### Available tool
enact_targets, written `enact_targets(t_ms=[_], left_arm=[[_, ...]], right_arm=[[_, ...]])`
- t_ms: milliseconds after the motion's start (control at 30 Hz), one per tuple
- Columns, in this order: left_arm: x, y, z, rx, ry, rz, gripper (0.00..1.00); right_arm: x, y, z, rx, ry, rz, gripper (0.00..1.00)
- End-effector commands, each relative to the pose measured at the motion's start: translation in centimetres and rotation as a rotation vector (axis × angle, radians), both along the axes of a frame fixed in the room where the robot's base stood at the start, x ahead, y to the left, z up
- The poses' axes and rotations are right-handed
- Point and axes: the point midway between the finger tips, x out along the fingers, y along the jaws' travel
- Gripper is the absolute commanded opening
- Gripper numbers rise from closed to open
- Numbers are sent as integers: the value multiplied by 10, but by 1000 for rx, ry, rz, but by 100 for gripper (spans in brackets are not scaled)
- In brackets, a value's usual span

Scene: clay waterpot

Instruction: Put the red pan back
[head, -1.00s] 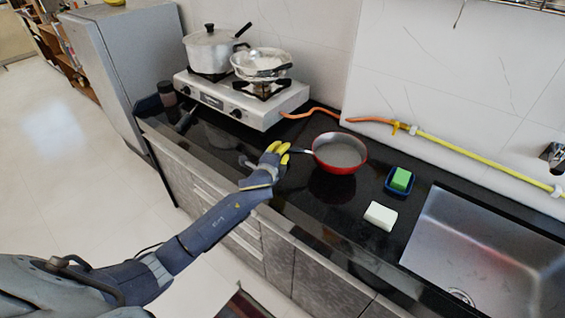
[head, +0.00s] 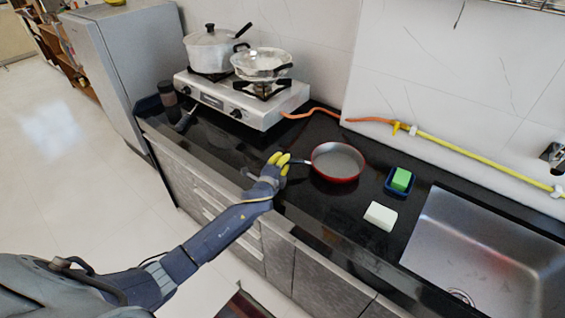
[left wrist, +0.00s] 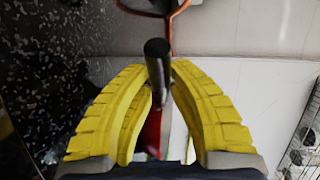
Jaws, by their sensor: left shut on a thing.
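The red pan (head: 338,163), with a grey inside, is low over the black counter, right of the stove; whether its base touches the counter is unclear. Its short dark handle points left, toward my left gripper (head: 279,160). That gripper, with yellow fingers, is shut on the handle. My right gripper is not in view.
A silver two-burner stove (head: 246,103) holds a lidded pot (head: 210,52) and a second pan (head: 262,63). A green sponge (head: 401,178) in a blue dish and a white block (head: 380,216) lie right of the red pan, before the sink (head: 480,250). A hose runs along the wall.

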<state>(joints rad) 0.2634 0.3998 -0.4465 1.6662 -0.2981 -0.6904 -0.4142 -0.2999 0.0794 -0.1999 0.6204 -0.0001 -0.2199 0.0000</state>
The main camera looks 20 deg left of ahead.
Motion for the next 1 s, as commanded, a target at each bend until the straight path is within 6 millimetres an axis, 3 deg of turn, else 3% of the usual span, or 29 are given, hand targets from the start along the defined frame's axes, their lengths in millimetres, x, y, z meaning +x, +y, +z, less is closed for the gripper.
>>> enact_targets(t_ms=[100, 133, 300, 667, 1000], left_arm=[[0, 0, -1, -3, -3, 0, 0], [0, 0, -3, 0, 0, 0, 20], [0, 0, -2, 0, 0, 0, 40], [-2, 0, 0, 0, 1, 0, 41], [-52, -2, 10, -1, 1, -1, 41]], right_arm=[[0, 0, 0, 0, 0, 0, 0], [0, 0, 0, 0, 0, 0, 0], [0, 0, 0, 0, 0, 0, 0], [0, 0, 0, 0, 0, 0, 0], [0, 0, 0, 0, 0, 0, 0]])
